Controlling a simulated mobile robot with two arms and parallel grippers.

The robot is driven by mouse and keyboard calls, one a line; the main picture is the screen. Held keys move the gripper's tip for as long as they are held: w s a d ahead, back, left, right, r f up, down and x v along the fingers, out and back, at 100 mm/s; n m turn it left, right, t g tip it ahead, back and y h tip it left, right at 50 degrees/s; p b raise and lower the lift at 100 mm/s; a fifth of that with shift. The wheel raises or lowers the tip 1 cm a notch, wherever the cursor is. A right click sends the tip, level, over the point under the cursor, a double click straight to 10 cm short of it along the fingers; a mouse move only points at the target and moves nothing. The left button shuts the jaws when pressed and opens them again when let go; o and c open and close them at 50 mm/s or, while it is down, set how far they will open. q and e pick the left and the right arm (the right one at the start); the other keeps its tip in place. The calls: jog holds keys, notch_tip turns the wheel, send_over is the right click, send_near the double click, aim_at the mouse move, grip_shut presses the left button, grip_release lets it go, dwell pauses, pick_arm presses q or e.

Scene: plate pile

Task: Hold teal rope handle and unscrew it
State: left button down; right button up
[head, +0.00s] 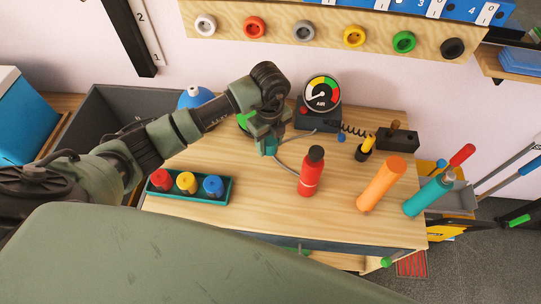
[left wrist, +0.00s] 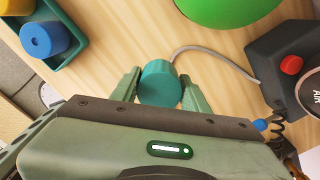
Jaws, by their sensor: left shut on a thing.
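My left gripper (head: 267,147) points down over the middle back of the wooden workbench. In the left wrist view its two green fingers are shut on the sides of a round teal piece (left wrist: 160,84), seen from its flat end. A grey cord runs from this piece toward the gauge box. I cannot tell whether the piece is the rope handle. My right gripper is not in view.
An air gauge (head: 322,92) stands behind the gripper. A green round object (left wrist: 226,8) is close by. A teal tray (head: 209,198) with red, yellow and blue pieces lies left. A red bottle (head: 310,176) and orange cylinder (head: 381,183) stand right.

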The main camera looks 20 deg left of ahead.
aim_at(270, 140)
pick_arm(q)
notch_tip(270, 140, down, 8)
jog(key=shift+r, duration=0.25)
jog(key=shift+f, duration=0.1)
jog(key=c, duration=0.7)
grip_release()
jog(key=shift+w+r, duration=0.1)
jog(key=shift+r, duration=0.4)
notch_tip(270, 140, up, 11)
jog(key=shift+r, duration=0.15)
